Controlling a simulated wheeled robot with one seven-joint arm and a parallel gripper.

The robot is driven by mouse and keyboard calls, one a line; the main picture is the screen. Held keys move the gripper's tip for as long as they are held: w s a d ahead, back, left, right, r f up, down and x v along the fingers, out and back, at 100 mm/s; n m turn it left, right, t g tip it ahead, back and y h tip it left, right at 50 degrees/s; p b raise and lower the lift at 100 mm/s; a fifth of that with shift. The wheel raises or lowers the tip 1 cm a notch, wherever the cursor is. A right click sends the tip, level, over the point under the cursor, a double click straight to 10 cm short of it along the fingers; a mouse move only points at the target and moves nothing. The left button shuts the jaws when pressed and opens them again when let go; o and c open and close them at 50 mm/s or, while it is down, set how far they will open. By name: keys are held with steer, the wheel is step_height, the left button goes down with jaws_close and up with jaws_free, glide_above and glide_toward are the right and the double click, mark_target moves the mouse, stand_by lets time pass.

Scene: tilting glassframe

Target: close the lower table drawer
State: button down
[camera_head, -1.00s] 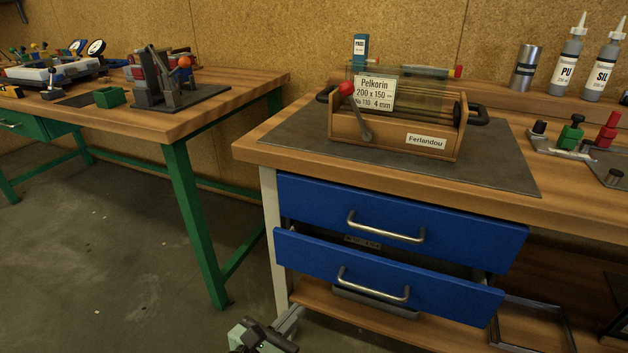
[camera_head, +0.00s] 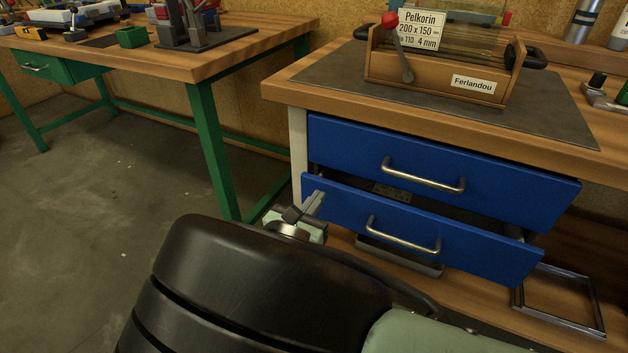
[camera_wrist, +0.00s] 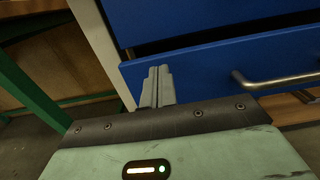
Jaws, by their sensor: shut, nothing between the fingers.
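The lower table drawer (camera_head: 464,249) has a blue front with a metal bar handle (camera_head: 403,236). It stands pulled out, with a dark gap above its front edge. The upper blue drawer (camera_head: 518,186) is above it, under the wooden top. My gripper (camera_head: 316,201) is at the left end of the lower drawer's front, its fingers together and empty. In the wrist view the shut fingers (camera_wrist: 159,72) overlap the left end of the lower drawer front (camera_wrist: 205,69), left of the handle (camera_wrist: 275,82). I cannot tell whether they touch it.
A wooden glass-frame box (camera_head: 440,78) with a red-knobbed lever stands on the dark mat (camera_head: 545,122). A green-legged bench (camera_head: 216,150) is at the left. A wooden lower shelf (camera_head: 480,298) bears a metal frame (camera_head: 560,300). Open floor lies between the benches.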

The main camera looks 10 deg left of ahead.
mark_target(326, 186)
steer(key=shift+x, duration=1.1)
steer(key=shift+x, duration=2.45)
steer(key=shift+r, duration=0.1)
steer(key=shift+s, duration=0.1)
